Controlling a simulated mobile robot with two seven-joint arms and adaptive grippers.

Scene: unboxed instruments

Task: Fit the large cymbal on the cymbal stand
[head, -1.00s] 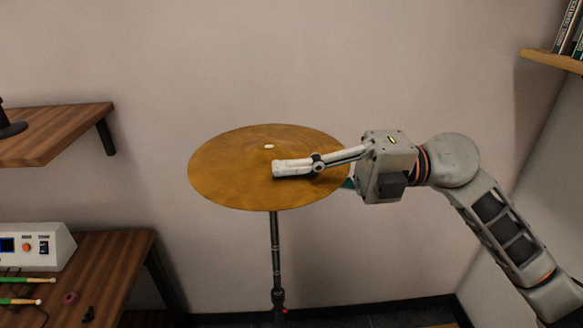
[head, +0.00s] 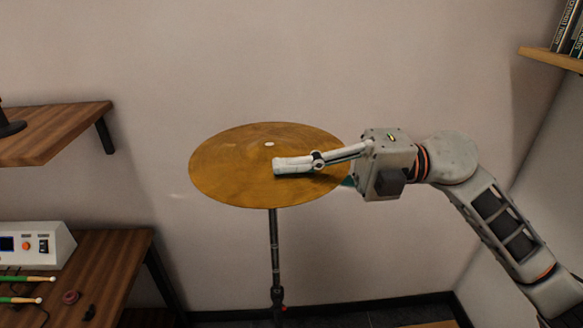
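The large cymbal (head: 235,170) is a wide golden disc, slightly tilted towards me, in the middle of the head view. A small pale spot shows at its centre hole. The cymbal stand (head: 275,250) is a dark upright pole directly below it in the picture; its top is hidden behind the cymbal. My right gripper (head: 296,167) reaches in from the right, with one pale finger lying over the cymbal's upper face and the other finger hidden beneath. It appears clamped on the cymbal's right side. My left gripper is out of view.
A wooden table (head: 115,270) at lower left bears a white control box (head: 35,246), green drumsticks (head: 25,280) and small parts. Wooden shelves jut out at upper left (head: 60,130) and upper right (head: 552,60). Wall space around the cymbal is clear.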

